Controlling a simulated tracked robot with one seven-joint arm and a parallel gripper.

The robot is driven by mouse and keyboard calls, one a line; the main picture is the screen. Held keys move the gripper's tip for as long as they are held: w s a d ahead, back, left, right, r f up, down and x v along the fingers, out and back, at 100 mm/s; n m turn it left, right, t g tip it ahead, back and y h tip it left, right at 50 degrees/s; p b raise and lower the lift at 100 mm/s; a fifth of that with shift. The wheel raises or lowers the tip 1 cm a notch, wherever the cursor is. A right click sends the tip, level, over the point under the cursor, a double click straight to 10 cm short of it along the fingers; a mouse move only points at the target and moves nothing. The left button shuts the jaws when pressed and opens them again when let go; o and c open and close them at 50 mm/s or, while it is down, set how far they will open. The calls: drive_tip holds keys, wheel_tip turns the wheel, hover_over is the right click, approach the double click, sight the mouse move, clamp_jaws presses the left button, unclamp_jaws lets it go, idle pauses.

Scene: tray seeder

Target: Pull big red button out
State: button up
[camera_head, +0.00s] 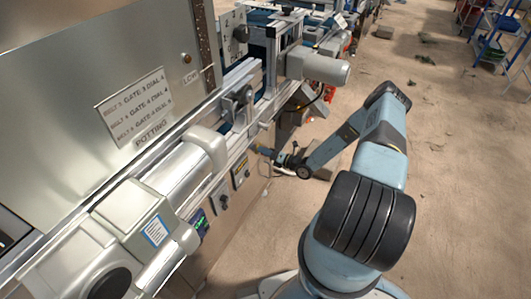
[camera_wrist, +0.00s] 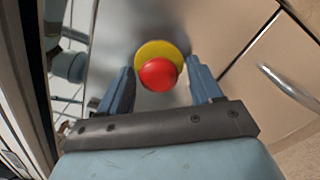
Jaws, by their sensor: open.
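The big red button (camera_wrist: 158,75) shows in the wrist view as a round red cap in front of a yellow disc (camera_wrist: 158,50) on a grey metal panel. My gripper (camera_wrist: 162,78) is open, with one blue finger on each side of the button. The fingers look apart from the cap, and the gap in depth is hard to judge. In the head view my gripper (camera_head: 268,154) is small and low beside the machine's side. The button cannot be made out in that view.
The seeder machine (camera_head: 75,110) fills the left, with a motor (camera_head: 318,68) jutting out and a control box (camera_head: 240,170) on its side. In the wrist view a metal handle (camera_wrist: 290,93) is at the right. Open floor (camera_head: 455,170) lies to the right.

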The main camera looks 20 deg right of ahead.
drive_tip(key=shift+a, duration=0.1)
drive_tip(key=shift+c, duration=0.3)
clamp_jaws()
idle(0.4)
